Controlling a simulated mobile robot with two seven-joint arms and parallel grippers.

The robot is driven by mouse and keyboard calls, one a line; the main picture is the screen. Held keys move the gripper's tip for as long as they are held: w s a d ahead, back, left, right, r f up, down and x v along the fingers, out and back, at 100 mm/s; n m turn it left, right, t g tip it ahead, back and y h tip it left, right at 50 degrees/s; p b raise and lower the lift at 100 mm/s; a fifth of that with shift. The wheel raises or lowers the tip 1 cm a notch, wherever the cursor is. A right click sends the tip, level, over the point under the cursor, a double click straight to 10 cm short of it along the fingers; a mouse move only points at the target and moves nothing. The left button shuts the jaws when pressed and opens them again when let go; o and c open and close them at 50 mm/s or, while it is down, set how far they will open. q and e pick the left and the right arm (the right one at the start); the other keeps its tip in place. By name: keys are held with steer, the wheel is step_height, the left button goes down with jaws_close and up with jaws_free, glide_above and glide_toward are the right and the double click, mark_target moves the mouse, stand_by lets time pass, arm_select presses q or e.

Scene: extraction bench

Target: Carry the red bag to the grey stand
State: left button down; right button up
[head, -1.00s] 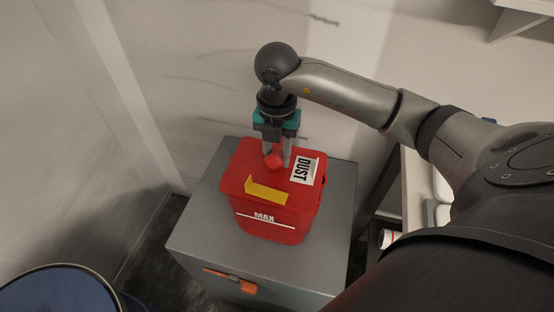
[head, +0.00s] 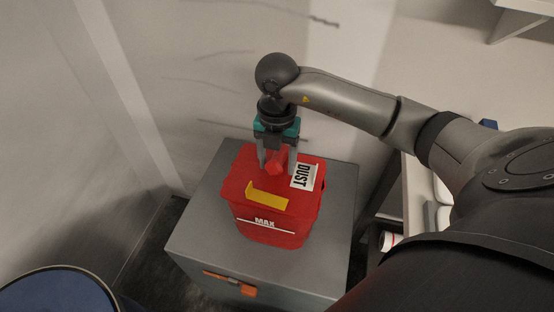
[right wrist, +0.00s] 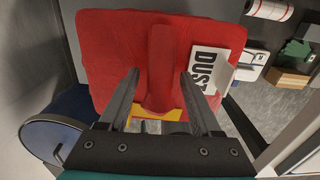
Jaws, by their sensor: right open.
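The red bag (head: 272,222) stands upright on top of the grey stand (head: 203,222). It carries a white DUST label, a yellow strip and a MAX line. My right gripper (head: 276,168) is above the bag's top, its fingers apart on either side of the red handle. In the right wrist view the open fingers (right wrist: 158,98) flank the bag's upright handle (right wrist: 161,62), with gaps showing beside it. The bag's top (right wrist: 112,50) fills the upper part of that view. My left gripper is in neither view.
A blue round-topped container (head: 55,290) stands at the lower left. The stand has an orange handle (head: 248,290) on its front. A pale shelf unit (head: 415,195) with a white roll (head: 388,240) is at the right. Walls rise close behind and left of the stand.

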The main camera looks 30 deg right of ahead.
step_height(320, 180, up, 6)
steer(key=shift+w+p, duration=0.1)
steer(key=shift+p, duration=0.7)
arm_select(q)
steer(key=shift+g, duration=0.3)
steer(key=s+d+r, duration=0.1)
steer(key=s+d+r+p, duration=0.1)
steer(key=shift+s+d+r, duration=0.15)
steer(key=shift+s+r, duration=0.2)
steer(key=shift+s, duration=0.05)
arm_select(e)
step_height(320, 180, up, 6)
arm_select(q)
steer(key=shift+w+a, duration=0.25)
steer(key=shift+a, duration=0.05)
